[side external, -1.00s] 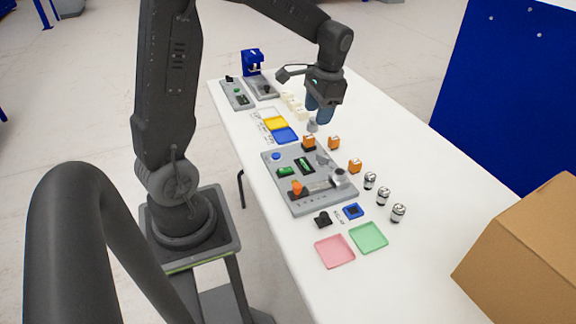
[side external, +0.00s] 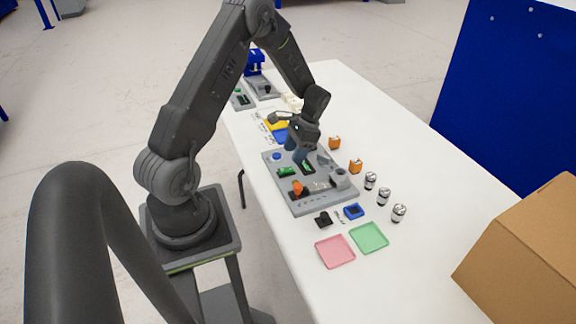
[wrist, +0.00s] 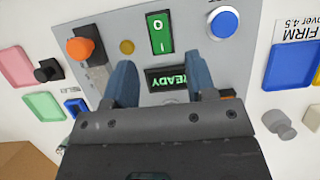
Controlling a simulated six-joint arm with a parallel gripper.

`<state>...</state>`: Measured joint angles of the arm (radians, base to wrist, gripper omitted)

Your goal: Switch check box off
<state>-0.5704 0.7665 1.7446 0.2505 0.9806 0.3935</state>
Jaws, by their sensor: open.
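The check box is a grey panel (side external: 318,203) on the white table. It carries a green rocker switch (wrist: 160,33) marked O and I, which also shows in the side view (side external: 286,171). A dark display (wrist: 168,80) reads READY in green, partly behind my fingers. A blue round button (wrist: 223,22) and an orange knob (wrist: 82,46) flank the switch. My gripper (wrist: 160,64) is open, with its blue fingers over the panel on either side of the display. It is also above the panel in the side view (side external: 300,160).
Orange blocks (side external: 355,166) and several metal cans (side external: 383,196) stand right of the panel. Pink (side external: 335,252) and green (side external: 369,237) trays lie in front. A blue tray (wrist: 292,66) and a grey cylindrical part (wrist: 279,124) lie beside the panel. A cardboard box (side external: 525,250) is at right.

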